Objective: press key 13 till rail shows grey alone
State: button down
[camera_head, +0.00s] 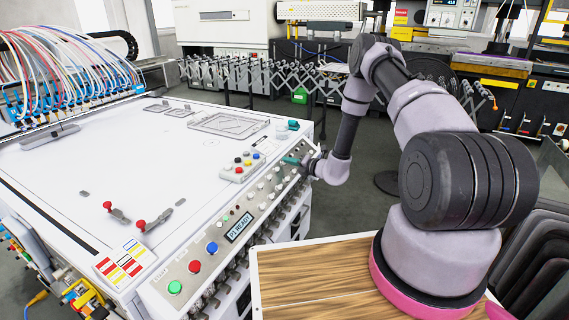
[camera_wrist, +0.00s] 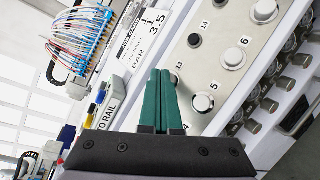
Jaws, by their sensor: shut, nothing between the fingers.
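My gripper (camera_head: 291,160) is over the sloped key panel (camera_head: 214,247) at the machine's edge. In the wrist view its green fingers (camera_wrist: 160,74) are shut together, with nothing between them. Black key 14 (camera_wrist: 194,40), white key 6 (camera_wrist: 234,57) and white key 5 (camera_wrist: 203,102) are close by. A white box (camera_wrist: 106,108) reads "TO RAIL"; its coloured pieces show in the head view (camera_head: 243,165). I cannot make out the rail's colours.
A display (camera_head: 240,228) reads "P1 READY", beside red, blue and green buttons. Metal knobs line the panel's outer side. The white table top (camera_head: 130,165) is largely clear, with two red-knobbed clamps (camera_head: 140,224).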

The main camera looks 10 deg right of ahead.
dwell(0.5)
jog(key=shift+s+d+r, duration=0.3)
jog(key=shift+d+r, duration=0.05)
jog(key=shift+r, duration=0.3)
jog(key=shift+s+d+r, duration=0.3)
jog(key=shift+d+r, duration=0.1)
jog(key=shift+r, duration=0.3)
jog(key=shift+s+d+r, duration=0.25)
jog(key=shift+d+r, duration=0.15)
jog(key=shift+r, duration=0.25)
jog(key=shift+s+d+r, duration=0.3)
jog(key=shift+d+r, duration=0.1)
jog(key=shift+r, duration=0.3)
